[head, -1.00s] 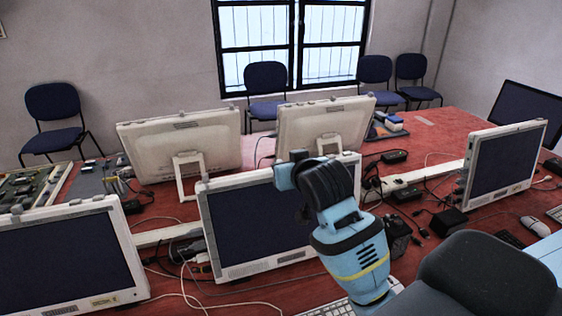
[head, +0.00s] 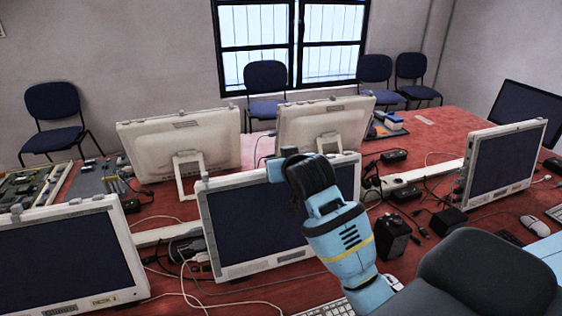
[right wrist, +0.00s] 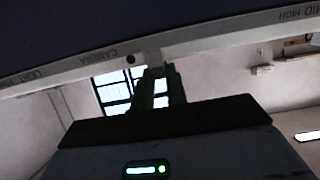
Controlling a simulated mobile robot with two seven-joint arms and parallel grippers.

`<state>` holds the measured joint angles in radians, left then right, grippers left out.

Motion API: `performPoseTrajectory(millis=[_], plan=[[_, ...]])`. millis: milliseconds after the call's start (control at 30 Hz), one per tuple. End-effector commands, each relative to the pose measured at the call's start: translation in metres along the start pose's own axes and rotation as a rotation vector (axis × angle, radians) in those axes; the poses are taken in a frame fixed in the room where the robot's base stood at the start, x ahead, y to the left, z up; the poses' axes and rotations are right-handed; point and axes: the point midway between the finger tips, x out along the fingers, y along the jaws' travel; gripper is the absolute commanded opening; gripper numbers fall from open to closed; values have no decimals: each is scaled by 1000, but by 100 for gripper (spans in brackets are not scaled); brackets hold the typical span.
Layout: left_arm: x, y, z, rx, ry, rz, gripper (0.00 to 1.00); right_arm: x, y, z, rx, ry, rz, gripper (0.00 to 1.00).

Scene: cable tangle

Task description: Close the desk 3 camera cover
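The front centre monitor (head: 255,225) stands upright, its dark screen facing me. My right gripper (head: 280,166) is at the top edge of this monitor, right of its middle, and hides that part of the edge. In the right wrist view, a pale frame edge (right wrist: 220,42) carries a CAMERA label and a small dark round lens (right wrist: 130,60). The lens is uncovered. The gripper's two dark fingers (right wrist: 160,72) reach up to the edge beside the lens, with a narrow gap between them. I cannot tell whether they grip the cover. My left gripper is not in view.
Another monitor (head: 65,260) stands at the front left, and one (head: 507,160) at the right. Two monitors (head: 180,140) show their backs behind the centre one. Cables and black adapters (head: 408,193) lie on the red desk (head: 440,130). Chairs stand by the wall.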

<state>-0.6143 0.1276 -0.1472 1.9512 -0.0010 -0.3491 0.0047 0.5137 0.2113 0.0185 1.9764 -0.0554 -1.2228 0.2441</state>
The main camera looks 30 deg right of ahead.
Motion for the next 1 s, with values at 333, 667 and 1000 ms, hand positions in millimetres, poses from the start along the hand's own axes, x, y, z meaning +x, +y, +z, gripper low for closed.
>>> performPoseTrajectory(millis=[333,667,1000], plan=[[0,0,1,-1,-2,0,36,0,0,0,0,0,0,0],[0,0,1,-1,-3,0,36,0,27,0,0,-1,1,0],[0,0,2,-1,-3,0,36,0,28,0,0,-1,3,35]])
